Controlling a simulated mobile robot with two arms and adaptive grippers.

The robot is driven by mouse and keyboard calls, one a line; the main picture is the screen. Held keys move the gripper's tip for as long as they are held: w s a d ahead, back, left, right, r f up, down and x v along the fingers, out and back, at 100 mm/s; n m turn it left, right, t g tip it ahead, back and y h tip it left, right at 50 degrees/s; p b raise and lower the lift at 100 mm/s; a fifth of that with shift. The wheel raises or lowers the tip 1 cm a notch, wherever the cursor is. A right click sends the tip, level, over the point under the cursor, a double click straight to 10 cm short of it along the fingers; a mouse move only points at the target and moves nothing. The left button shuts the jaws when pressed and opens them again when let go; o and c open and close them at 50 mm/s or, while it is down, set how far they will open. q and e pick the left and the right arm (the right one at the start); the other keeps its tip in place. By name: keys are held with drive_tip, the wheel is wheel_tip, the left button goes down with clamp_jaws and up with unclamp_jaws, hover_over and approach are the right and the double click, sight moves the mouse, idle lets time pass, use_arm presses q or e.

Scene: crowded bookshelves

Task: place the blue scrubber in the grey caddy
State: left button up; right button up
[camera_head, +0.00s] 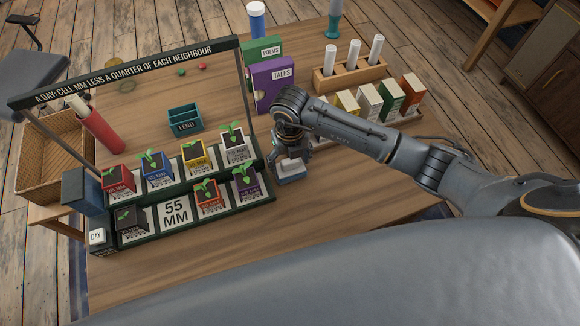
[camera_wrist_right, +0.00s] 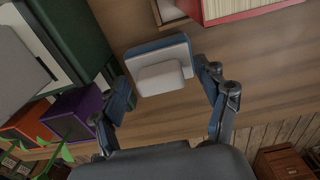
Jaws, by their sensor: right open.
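The blue scrubber (camera_head: 291,170), a blue block with a pale grey-white block on it, sits on the wooden table just right of the plant rack. In the right wrist view the scrubber (camera_wrist_right: 162,70) lies between and slightly beyond the fingertips, with gaps on both sides. My right gripper (camera_head: 288,155) is open, just above and behind it in the head view, and hides part of it. The right gripper (camera_wrist_right: 162,88) also shows open and empty in the wrist view. I cannot make out a grey caddy in either view. My left gripper is not in view.
A dark green rack (camera_head: 190,213) with several plant boxes stands close left of my right gripper. A purple TALES book (camera_head: 272,84), a wooden holder with white cylinders (camera_head: 350,73) and a row of small boxes stand behind. The table's front part is clear.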

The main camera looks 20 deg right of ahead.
drive_tip(key=c, duration=1.4)
drive_tip(key=shift+r, duration=0.1)
